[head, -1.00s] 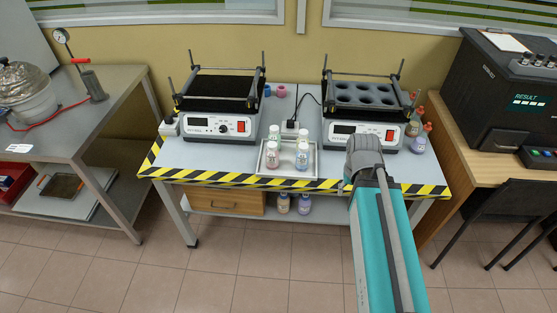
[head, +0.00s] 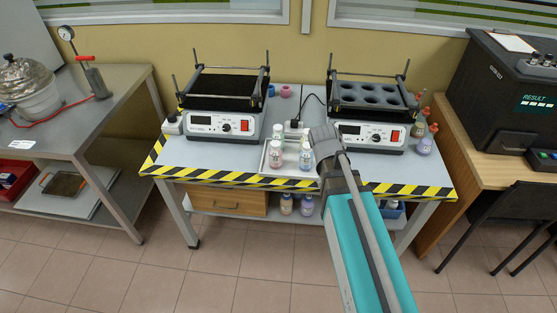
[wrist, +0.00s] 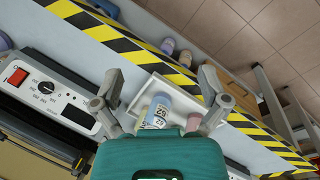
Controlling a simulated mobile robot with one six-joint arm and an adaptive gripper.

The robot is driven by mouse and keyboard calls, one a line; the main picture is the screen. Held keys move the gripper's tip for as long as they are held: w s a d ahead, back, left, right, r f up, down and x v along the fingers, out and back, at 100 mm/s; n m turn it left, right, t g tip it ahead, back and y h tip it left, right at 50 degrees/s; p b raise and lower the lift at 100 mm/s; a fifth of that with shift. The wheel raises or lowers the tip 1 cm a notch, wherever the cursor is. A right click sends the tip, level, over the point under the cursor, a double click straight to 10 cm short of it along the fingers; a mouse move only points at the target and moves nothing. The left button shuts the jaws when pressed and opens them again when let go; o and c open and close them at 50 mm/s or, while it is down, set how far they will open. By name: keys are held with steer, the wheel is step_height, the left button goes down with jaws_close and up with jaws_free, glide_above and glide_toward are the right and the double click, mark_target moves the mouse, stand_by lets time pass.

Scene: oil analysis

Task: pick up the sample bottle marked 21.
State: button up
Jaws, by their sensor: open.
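Several small white-capped sample bottles stand in a shallow white tray (head: 264,163) at the front middle of the table. The front pair shows as a pink bottle (head: 277,159) and a blue bottle (head: 305,160). In the wrist view, the blue bottle (wrist: 157,112) stands in the tray between my open fingers, with a number label that looks like 29. The pink bottle (wrist: 192,122) is to its right. I cannot make out a 21 on any label.
Two heater-like devices stand behind, a left one (head: 222,125) and a right one (head: 370,132). Orange-capped bottles (head: 425,142) stand at the right edge. More bottles (head: 286,205) sit on the lower shelf. Striped tape (head: 225,177) marks the table's front edge.

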steer(key=w+a+f+n+t+h+b, duration=0.1)
steer(key=w+a+n+h+b, duration=0.1)
steer(key=w+a+n, duration=0.35)
steer(key=n+t+h+b, duration=0.45)
steer(key=n+t, duration=0.25)
steer(key=n, duration=0.8)
glide_toward(276, 155)
step_height(276, 155, up, 5)
steer(key=a, duration=0.3)
steer(key=shift+d+y+b, duration=0.1)
steer(key=shift+y+b, duration=0.15)
steer(key=shift+b, duration=0.1)
steer(key=shift+w+d+f, duration=0.1)
steer(key=b+x, duration=0.4)
steer(key=x, duration=0.4)
steer(key=shift+w+d+f, duration=0.1)
